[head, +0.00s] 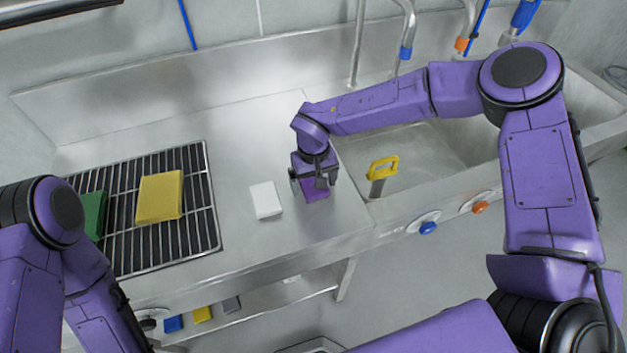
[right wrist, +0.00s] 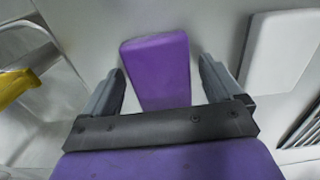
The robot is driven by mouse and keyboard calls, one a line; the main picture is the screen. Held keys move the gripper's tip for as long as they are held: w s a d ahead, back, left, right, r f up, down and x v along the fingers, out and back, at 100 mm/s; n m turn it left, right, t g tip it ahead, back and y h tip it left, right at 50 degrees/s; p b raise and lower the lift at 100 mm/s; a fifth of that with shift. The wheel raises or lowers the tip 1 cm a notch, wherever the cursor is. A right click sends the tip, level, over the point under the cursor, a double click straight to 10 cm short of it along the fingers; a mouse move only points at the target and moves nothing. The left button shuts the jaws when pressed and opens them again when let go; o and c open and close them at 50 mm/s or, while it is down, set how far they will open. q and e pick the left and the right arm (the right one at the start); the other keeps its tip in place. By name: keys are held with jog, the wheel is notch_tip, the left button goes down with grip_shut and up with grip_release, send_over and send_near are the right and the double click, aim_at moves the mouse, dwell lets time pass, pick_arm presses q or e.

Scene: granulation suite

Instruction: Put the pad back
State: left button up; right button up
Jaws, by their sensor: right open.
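A purple pad (head: 316,194) lies on the steel counter just left of the sink. My right gripper (head: 314,180) is right above it, pointing down. In the right wrist view the purple pad (right wrist: 158,72) shows between the two open fingers of my right gripper (right wrist: 163,82), with a gap on each side. A white pad (head: 265,200) lies on the counter to the left of the gripper; it also shows in the right wrist view (right wrist: 280,50). A yellow pad (head: 160,196) and a green pad (head: 93,214) lie on the black rack (head: 203,190). My left gripper is not visible.
The sink basin (head: 425,150) is to the right, with a yellow-handled tool (head: 381,168) at its left side. Taps stand behind it. Blue and orange knobs are on the front. A lower shelf (head: 262,304) holds blue, yellow and grey pads. The counter behind the white pad is clear.

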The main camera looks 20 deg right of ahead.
notch_tip(320, 180, up, 12)
jog(key=b, duration=0.1)
jog(key=shift+r, duration=0.15)
jog(key=shift+s, duration=0.1)
